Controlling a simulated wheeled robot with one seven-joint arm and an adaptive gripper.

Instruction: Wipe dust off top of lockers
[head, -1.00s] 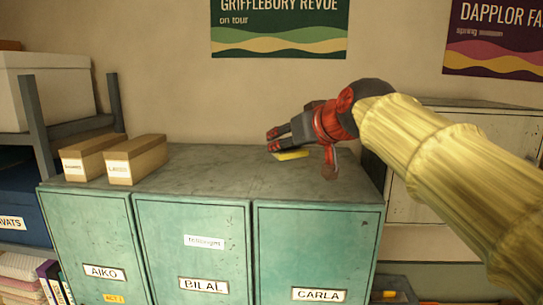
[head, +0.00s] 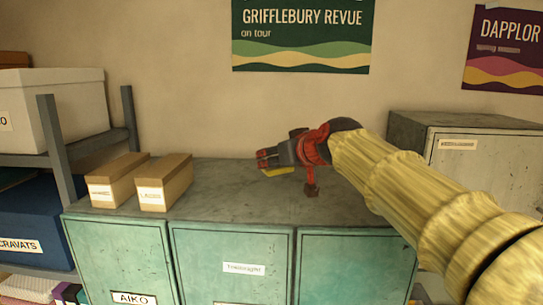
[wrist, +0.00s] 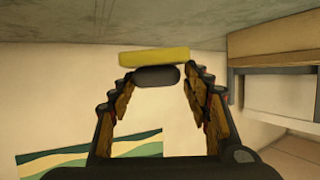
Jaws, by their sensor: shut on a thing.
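The teal lockers (head: 232,262) stand side by side under one grey, mottled top (head: 235,195). Dust cannot be told apart clearly from the mottling. My gripper (head: 265,159) is over the back middle of the top, reaching in from the right. It is shut on a yellow pad (head: 277,172), which is low at the top's surface; I cannot tell if it touches. In the wrist view the yellow pad (wrist: 154,57) lies across beyond the fingertips, with a dark rounded part (wrist: 156,76) between them. The grip contact itself is partly hidden.
Two small labelled brown boxes (head: 120,180) (head: 165,183) stand on the left of the top. A shelf with a white box (head: 60,108) and a blue box (head: 32,222) is at left. A taller grey cabinet (head: 470,165) is at right. The top's middle front is clear.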

